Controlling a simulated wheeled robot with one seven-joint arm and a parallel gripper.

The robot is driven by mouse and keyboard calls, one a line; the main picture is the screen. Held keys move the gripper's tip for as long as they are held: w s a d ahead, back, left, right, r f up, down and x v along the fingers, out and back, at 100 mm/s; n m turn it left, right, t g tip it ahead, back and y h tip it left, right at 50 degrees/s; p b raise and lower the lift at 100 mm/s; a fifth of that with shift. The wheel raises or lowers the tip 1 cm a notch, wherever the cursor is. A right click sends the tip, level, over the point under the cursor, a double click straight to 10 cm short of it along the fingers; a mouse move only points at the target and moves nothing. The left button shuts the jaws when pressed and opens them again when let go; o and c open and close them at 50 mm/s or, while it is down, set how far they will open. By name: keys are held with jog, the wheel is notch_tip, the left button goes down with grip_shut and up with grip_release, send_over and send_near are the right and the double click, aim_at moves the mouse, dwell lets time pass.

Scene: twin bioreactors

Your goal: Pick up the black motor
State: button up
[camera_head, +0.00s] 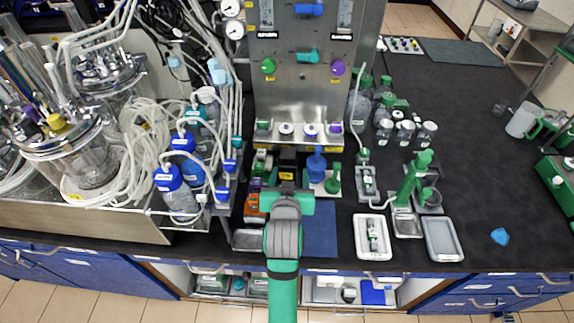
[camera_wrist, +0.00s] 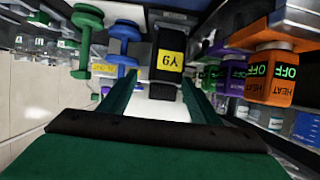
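The black motor (camera_wrist: 170,48) is a dark block with a yellow label, straight ahead in the wrist view, which shows the scene upside down. In the head view its dark top and yellow label (camera_head: 287,175) show just beyond my gripper (camera_head: 287,192). In the wrist view my gripper (camera_wrist: 160,84) is open, its two dark green fingers apart and pointing at the motor. The motor lies near the fingertips, between their lines. I cannot tell whether the fingertips reach past its near face. Nothing is held.
Orange heater blocks (camera_wrist: 271,75) marked HEAT OFF and a purple one (camera_wrist: 236,75) stand close on one side. Blue (camera_wrist: 125,45) and green (camera_wrist: 88,40) dumbbell-shaped parts stand on the other. The steel panel (camera_head: 308,95) rises behind. A blue mat (camera_head: 320,232) lies clear in front.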

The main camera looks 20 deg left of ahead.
aim_at(288, 169)
jog(key=shift+w+f, duration=0.3)
jog(key=shift+w, duration=0.05)
jog(key=shift+w+a+f, duration=0.15)
jog(key=shift+w+a, duration=0.05)
jog(key=shift+a, duration=0.25)
jog(key=shift+w+a+f, duration=0.15)
jog(key=shift+a, duration=0.25)
jog(key=shift+d+x, duration=0.2)
jog(key=shift+x, duration=2.15)
jog(key=shift+w+r, duration=0.1)
jog(key=shift+r, duration=0.1)
jog(key=c, duration=1.2)
jog(key=shift+r, duration=0.1)
grip_shut()
